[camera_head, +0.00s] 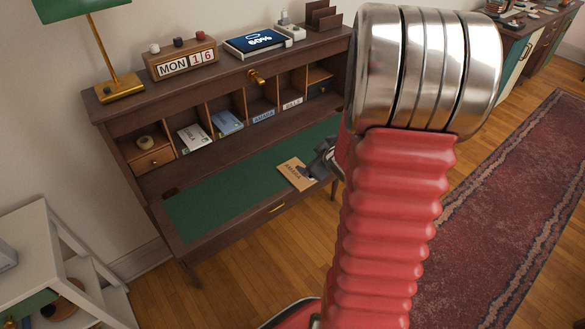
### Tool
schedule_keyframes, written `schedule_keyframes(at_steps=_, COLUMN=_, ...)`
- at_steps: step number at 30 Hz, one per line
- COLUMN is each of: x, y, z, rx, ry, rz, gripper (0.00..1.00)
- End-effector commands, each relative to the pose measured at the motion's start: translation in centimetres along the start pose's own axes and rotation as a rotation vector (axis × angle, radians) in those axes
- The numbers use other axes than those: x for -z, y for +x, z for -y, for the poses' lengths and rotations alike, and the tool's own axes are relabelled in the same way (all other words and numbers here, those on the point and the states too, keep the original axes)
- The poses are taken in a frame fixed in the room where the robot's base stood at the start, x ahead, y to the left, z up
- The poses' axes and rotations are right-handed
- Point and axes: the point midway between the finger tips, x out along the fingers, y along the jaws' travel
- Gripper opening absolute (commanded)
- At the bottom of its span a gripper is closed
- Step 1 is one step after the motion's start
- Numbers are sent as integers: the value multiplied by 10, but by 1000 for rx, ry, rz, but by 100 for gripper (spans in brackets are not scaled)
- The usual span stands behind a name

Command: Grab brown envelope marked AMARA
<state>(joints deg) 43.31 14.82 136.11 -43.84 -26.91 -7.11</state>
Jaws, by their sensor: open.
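The brown envelope marked AMARA (296,174) lies flat on the green writing surface of the wooden desk (225,235), near its front edge. My gripper (322,164) is at the envelope's right side, partly hidden behind my red arm. It is open. I cannot tell whether its fingers touch the envelope or straddle its edge.
The desk's pigeonholes hold several labelled papers, including a blue one marked AMARA (263,117) and a white booklet (194,138). On top stand a green lamp (122,87), a calendar block (187,62) and a tablet (257,42). A white shelf (75,245) stands left.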

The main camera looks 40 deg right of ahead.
Motion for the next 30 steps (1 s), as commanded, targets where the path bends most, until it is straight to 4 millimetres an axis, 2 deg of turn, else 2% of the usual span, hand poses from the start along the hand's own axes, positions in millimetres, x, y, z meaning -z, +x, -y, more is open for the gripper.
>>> schedule_keyframes(at_steps=1, x=-14, y=7, z=0, rx=12, ry=4, rz=-11, gripper=92)
schedule_keyframes(at_steps=6, x=-47, y=24, z=3, rx=51, ry=12, rz=-81, gripper=92)
schedule_keyframes(at_steps=15, x=-102, y=36, z=21, rx=122, ry=73, rz=-236, gripper=92)
schedule_keyframes(at_steps=23, x=-143, y=28, z=43, rx=165, ry=177, rz=-401, gripper=92)
schedule_keyframes(at_steps=30, x=-173, y=5, z=62, rx=173, ry=305, rz=-579, gripper=92)
